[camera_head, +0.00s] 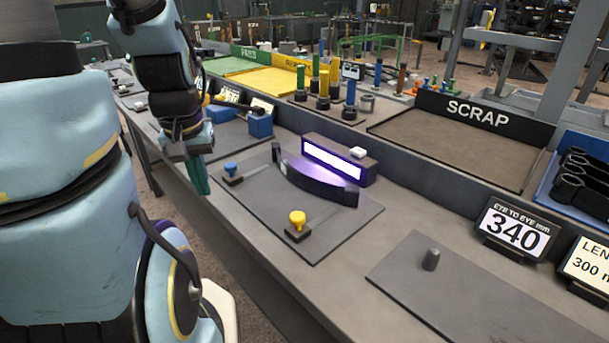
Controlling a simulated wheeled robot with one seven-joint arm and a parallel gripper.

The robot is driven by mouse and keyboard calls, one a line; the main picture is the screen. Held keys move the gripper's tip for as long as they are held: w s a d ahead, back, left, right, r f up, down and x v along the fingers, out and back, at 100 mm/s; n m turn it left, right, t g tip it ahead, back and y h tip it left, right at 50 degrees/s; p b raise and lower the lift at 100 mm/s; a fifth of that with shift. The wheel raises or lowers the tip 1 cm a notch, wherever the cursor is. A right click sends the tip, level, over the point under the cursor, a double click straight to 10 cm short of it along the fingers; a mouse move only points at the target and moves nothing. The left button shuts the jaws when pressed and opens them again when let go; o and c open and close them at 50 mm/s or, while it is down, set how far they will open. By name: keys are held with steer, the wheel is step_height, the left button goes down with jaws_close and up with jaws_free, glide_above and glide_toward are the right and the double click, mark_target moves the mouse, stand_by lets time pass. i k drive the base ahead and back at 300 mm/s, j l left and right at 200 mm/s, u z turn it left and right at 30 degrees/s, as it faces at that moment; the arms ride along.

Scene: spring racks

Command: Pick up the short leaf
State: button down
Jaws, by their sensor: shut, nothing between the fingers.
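One dark, curved leaf (322,184) stands on a grey gauge plate (335,235), in front of a glowing purple-white light bar (334,158). Whether it is the short leaf I cannot tell from this single view. My gripper (200,190) points down with teal fingers, shut and empty, left of the plate near the bench's front edge. It is apart from the leaf. A blue-knobbed clamp (231,169) and a yellow-knobbed clamp (297,220) sit on the plate.
A second grey plate with a peg (431,259) lies at right, by a sign reading 340 (515,230). A SCRAP tray (408,127) looks empty. A blue tray (546,190) holds dark parts. Blue blocks (261,125) and coloured posts (323,98) stand behind.

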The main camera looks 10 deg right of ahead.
mark_target(349, 195)
steer(key=i+j+z, duration=0.6)
steer(key=i+j, duration=0.15)
steer(key=j, duration=0.3)
